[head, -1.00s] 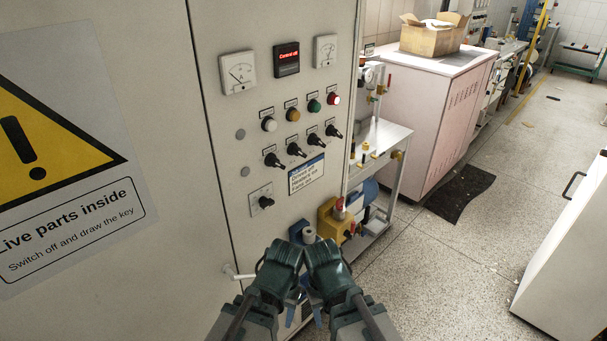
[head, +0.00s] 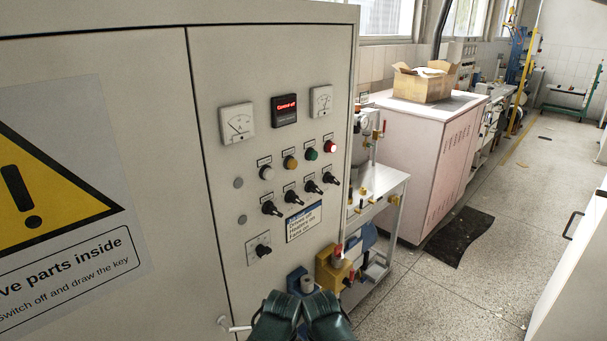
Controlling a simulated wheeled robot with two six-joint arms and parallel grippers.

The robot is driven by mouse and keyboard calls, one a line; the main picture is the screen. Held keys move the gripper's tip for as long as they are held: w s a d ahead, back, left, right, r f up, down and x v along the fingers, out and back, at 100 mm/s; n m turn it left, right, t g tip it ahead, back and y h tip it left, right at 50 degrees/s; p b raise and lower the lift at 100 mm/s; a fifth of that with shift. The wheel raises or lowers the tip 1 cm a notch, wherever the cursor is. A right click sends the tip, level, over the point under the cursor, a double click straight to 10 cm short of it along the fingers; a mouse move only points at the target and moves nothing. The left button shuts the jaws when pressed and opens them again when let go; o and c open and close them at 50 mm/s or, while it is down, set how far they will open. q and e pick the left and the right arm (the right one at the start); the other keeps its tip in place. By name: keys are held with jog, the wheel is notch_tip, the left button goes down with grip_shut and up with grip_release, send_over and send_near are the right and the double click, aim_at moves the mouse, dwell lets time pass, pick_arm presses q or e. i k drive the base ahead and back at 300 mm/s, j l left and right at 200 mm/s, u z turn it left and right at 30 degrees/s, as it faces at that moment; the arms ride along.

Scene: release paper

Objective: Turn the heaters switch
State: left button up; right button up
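The grey control cabinet (head: 215,60) fills the left half of the head view. Its panel has a row of several black rotary switches, including a left one (head: 271,208), a middle one (head: 293,197) and a right one (head: 330,178). Their small labels are too small to read, so I cannot tell which is the heaters switch. Another black knob (head: 263,250) sits lower left on a square plate. A printed note (head: 304,222) is under the row.
Above the switches are lamps, with the red lamp (head: 330,146) lit, two gauges and a display (head: 284,110) reading "Control off". A metal cart (head: 385,185) and pink cabinet (head: 420,145) stand right; open floor lies beyond.

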aim_at(314, 188)
jog(key=i+l+z, duration=0.2)
jog(key=l+z, duration=0.2)
jog(key=i+l+z, duration=0.35)
jog(key=k+j, duration=0.05)
jog(key=k, duration=0.05)
